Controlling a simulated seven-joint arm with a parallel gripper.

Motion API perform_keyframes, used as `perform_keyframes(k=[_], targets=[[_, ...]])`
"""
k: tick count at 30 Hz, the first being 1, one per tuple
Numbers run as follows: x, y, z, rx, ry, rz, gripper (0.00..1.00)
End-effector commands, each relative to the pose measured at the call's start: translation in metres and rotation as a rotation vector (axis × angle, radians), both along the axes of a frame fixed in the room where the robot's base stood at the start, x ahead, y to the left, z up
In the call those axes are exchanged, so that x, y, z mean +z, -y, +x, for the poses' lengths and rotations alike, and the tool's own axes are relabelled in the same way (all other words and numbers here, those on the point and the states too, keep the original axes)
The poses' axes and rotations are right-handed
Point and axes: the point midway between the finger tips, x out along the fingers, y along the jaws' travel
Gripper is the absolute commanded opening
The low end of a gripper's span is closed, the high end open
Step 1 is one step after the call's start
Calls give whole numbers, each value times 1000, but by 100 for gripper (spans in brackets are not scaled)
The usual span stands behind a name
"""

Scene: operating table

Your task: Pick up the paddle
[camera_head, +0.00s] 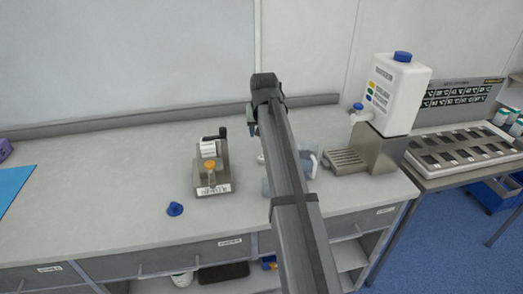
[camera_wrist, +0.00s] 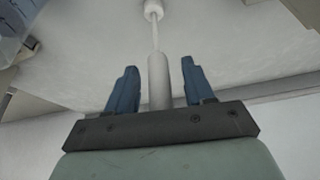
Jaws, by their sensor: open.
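In the wrist view, a pale paddle (camera_wrist: 159,82) with a thick handle stands between the two blue fingers of my gripper (camera_wrist: 158,85). A thin rod runs from the handle to a wider white end at the top edge. The fingers are open, with a gap on each side of the handle. In the head view, my gripper (camera_head: 252,122) hangs above the bench, mostly hidden by my arm. The paddle cannot be made out clearly there.
A translucent jug (camera_head: 309,163) stands right of my arm. A small metal device with an orange-capped vial (camera_head: 211,168) and a blue stopper (camera_head: 175,209) are to the left. A white canister (camera_head: 397,95) stands on a metal stand at right. The bench's left part is mostly clear.

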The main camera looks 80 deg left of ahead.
Motion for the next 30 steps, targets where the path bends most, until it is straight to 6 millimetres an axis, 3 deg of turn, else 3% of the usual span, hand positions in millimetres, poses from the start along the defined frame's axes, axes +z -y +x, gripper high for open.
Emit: perform_keyframes(k=[3,10,26,30], targets=[[-11,-4,1,0,0,-2,53],[-12,-5,1,0,0,0,53],[-11,-5,1,0,0,0,2],[-11,-5,1,0,0,0,0]])
